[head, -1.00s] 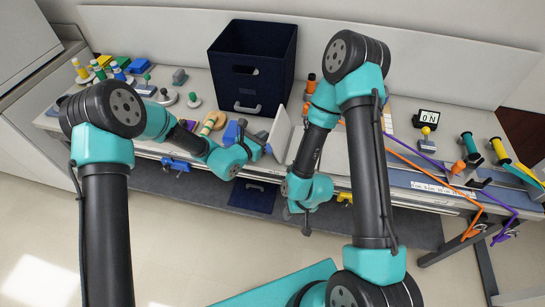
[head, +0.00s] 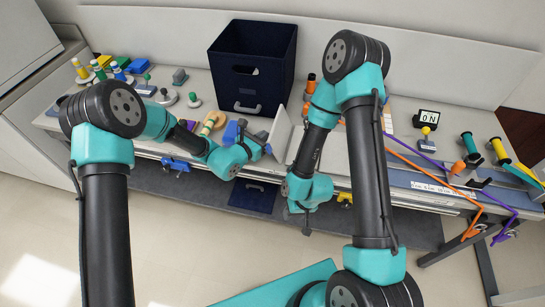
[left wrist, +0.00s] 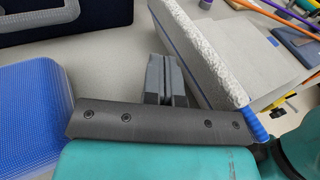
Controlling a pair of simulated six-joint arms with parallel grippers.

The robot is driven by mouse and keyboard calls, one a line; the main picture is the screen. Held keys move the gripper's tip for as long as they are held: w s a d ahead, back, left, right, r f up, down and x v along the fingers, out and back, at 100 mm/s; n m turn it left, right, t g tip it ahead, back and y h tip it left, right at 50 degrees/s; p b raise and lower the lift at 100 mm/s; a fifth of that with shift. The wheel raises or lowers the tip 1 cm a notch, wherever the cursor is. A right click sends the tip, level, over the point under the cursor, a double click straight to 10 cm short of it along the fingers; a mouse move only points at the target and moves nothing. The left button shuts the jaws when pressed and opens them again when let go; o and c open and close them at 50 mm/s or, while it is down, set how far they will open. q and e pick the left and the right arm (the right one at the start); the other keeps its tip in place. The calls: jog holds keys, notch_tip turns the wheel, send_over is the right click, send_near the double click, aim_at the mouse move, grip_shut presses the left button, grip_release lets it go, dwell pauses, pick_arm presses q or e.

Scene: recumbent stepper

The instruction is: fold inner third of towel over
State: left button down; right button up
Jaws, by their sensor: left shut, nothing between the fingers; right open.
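A white, rough-textured strip (left wrist: 205,50) that looks like towelling runs along the edge of a pale grey block (left wrist: 255,62) in the left wrist view. I cannot tell whether it is folded. In the head view a pale upright panel (head: 281,135) stands just right of my left gripper (head: 266,147). My left gripper's fingers (left wrist: 166,82) are shut together and empty, to the left of the white strip and apart from it. My right gripper (head: 306,228) hangs over the bench's front edge, right of the panel. It is open with nothing visible in it.
A dark blue fabric bin (head: 252,65) stands behind my left gripper. A blue ribbed thing (left wrist: 35,115) is close on the left in the wrist view. Pegs and discs (head: 170,97) crowd the bench's left side. Orange and purple cords (head: 425,165) cross the right side.

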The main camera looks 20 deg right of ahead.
aim_at(273, 134)
pick_arm(q)
jog(key=shift+s+d+r, duration=0.4)
jog(key=shift+s+d, duration=0.05)
jog(key=shift+d, duration=0.2)
dwell(0.8)
jog(key=shift+s+d+r, duration=0.5)
jog(key=shift+d+r, duration=0.15)
jog(key=shift+d, duration=0.15)
jog(key=shift+s, duration=0.1)
jog(key=shift+s+d+r, duration=0.2)
jog(key=shift+s+d, duration=0.15)
jog(key=shift+d, duration=0.2)
jog(key=shift+s+d+r, duration=0.2)
jog(key=shift+s+d, duration=0.15)
jog(key=shift+d, duration=0.15)
jog(key=shift+d, duration=0.1)
jog(key=shift+s+d, duration=0.75)
jog(key=shift+d, duration=0.3)
